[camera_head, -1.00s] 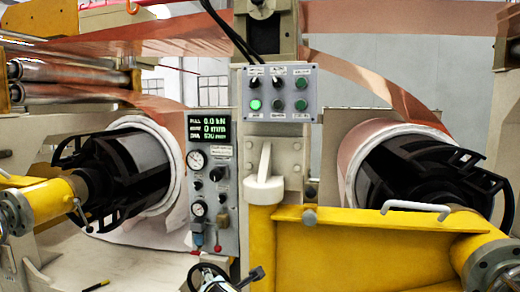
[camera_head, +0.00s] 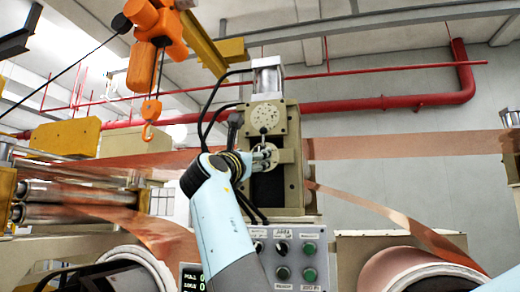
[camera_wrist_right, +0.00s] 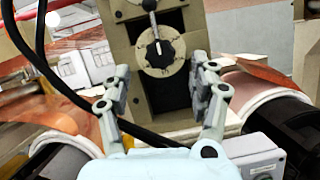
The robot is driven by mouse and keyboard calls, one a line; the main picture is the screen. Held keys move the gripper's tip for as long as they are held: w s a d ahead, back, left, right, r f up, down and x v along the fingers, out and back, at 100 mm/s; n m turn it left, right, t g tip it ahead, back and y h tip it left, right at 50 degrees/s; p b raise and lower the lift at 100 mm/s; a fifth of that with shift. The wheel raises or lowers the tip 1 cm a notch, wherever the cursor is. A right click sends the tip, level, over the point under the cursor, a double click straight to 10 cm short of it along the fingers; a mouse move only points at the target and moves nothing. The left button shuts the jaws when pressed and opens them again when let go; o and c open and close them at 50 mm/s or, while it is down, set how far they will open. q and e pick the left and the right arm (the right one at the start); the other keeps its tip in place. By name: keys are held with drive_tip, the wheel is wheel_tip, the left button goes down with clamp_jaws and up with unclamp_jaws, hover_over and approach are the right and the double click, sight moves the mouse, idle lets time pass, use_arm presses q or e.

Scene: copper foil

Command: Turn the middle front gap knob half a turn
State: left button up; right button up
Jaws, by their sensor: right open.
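The middle front gap knob (camera_wrist_right: 160,53) is a black knob on a round cream dial in the right wrist view, with a pale pointer line pointing roughly up. In the head view the dial (camera_head: 284,156) is partly covered by my right gripper (camera_head: 264,158), and the knob itself is hard to make out. In the wrist view my right gripper (camera_wrist_right: 163,80) is open, its fingers apart on the lower left and lower right of the knob. I see no contact with the knob. My left gripper is in neither view.
A larger speckled plate (camera_head: 265,118) with a small lever sits just above the dial. Black cables (camera_head: 206,115) loop beside the frame on the left. A button panel (camera_head: 294,258) stands below. Copper foil (camera_head: 400,146) runs across on both sides.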

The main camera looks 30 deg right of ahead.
drive_tip(key=p+x, duration=0.2)
drive_tip(key=x, duration=0.4)
drive_tip(key=shift+w+d+r, duration=0.1)
drive_tip(key=shift+w+d, duration=0.1)
drive_tip(key=shift+d, duration=0.15)
drive_tip(key=shift+c, duration=0.3)
drive_tip(key=shift+c, duration=1)
drive_tip(key=c, duration=0.9)
